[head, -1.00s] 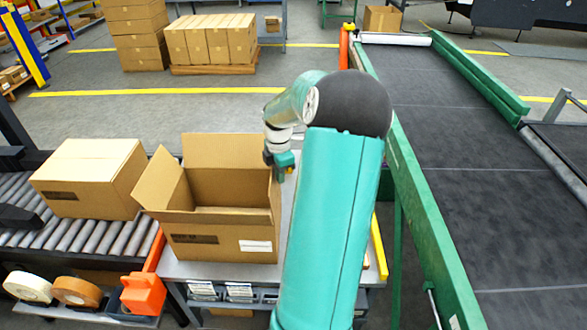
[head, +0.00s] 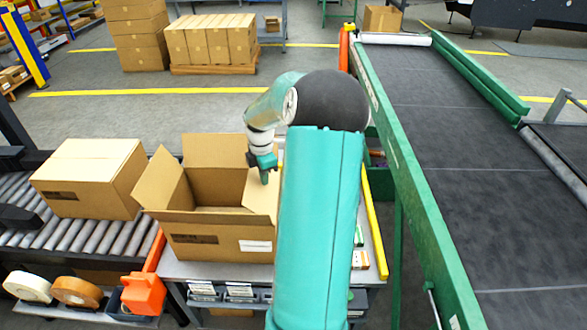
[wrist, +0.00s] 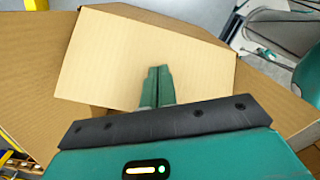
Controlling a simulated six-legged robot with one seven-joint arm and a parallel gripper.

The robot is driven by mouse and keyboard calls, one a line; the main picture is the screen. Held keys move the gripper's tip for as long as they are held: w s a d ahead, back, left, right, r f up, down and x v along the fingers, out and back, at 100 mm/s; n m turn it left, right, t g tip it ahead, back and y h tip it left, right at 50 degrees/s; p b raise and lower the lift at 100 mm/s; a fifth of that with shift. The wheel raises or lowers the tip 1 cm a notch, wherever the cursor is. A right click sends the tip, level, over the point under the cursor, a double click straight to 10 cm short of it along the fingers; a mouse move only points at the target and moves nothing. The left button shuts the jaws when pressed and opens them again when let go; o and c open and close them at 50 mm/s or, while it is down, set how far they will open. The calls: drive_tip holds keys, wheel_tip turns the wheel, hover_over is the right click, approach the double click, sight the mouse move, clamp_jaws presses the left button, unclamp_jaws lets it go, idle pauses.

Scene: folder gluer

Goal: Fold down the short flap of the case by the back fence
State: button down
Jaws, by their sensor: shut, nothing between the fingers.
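The open brown case (head: 220,245) stands on the grey bench. Its back flap (head: 215,150) stands up, its left short flap (head: 160,180) leans outward, and its right short flap (head: 261,194) tilts inward over the opening. My gripper (head: 265,180) is shut and empty, fingers pointing down at that right flap. In the wrist view the shut fingertips (wrist: 158,72) overlap a pale cardboard panel (wrist: 140,45); I cannot tell if they touch it. My arm hides the area right of the case. I cannot make out the back fence.
A closed carton (head: 90,175) sits on the roller conveyor (head: 70,236) at left. A yellow rail (head: 374,225) and a green-framed belt conveyor (head: 470,170) lie right of my arm.

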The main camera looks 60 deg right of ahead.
sight(255, 179)
drive_tip(key=shift+w+a+f, duration=0.15)
drive_tip(key=shift+w+a, duration=0.05)
drive_tip(key=shift+w, duration=0.15)
drive_tip(key=shift+w+a+f, duration=0.25)
drive_tip(key=shift+w+f, duration=0.2)
drive_tip(key=shift+w, duration=0.05)
drive_tip(key=shift+w+a+f, duration=0.25)
drive_tip(key=shift+w+f, duration=0.15)
drive_tip(key=shift+w, duration=0.05)
drive_tip(key=shift+w+a+f, duration=0.3)
drive_tip(key=shift+w+f, duration=0.3)
drive_tip(key=shift+f, duration=0.3)
drive_tip(key=shift+r, duration=4.55)
